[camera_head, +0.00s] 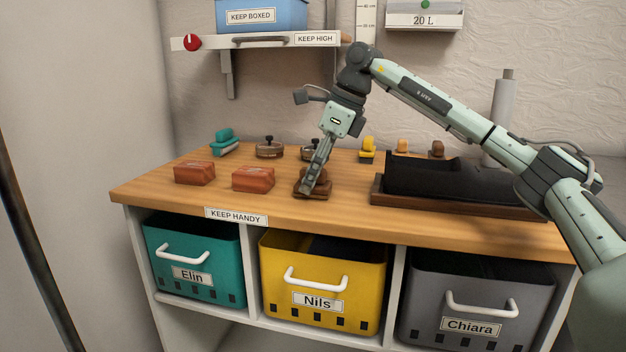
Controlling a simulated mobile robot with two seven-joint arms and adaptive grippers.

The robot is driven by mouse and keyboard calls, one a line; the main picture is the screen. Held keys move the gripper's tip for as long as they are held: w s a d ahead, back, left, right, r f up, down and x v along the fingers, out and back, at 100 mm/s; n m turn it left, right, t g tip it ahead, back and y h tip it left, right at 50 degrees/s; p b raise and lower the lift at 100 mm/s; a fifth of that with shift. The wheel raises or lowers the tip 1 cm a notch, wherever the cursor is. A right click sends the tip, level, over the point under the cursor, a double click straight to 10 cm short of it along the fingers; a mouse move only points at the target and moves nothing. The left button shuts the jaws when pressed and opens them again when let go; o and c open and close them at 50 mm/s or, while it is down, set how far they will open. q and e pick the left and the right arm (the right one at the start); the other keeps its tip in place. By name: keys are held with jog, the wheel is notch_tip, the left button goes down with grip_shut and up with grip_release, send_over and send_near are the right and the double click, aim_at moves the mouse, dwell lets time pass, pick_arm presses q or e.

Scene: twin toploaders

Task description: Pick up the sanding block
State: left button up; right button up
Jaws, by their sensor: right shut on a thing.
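The sanding block (325,188), a small dark brown block, is on the wooden worktop just right of the front middle-left. My right gripper (310,186) comes down on it from above and is shut on it. The fingers hide part of the block. The block appears to be at worktop level; I cannot tell whether it is lifted clear. My left gripper is not in view.
Two reddish packs (253,179) lie left of the block. A teal tool (224,144), round tins (270,148) and a yellow tool (367,151) stand behind. A dark tray (440,205) is at right. Teal, yellow (268,270) and grey bins sit below.

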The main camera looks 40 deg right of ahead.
aim_at(307, 168)
jog(key=shift+r, duration=0.55)
notch_tip(307, 168, up, 3)
jog(key=shift+f, duration=0.1)
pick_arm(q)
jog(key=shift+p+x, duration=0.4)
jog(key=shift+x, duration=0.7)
pick_arm(e)
jog(key=a+r, duration=0.6)
jog(key=a, duration=0.5)
jog(key=shift+w+a+r, duration=0.35)
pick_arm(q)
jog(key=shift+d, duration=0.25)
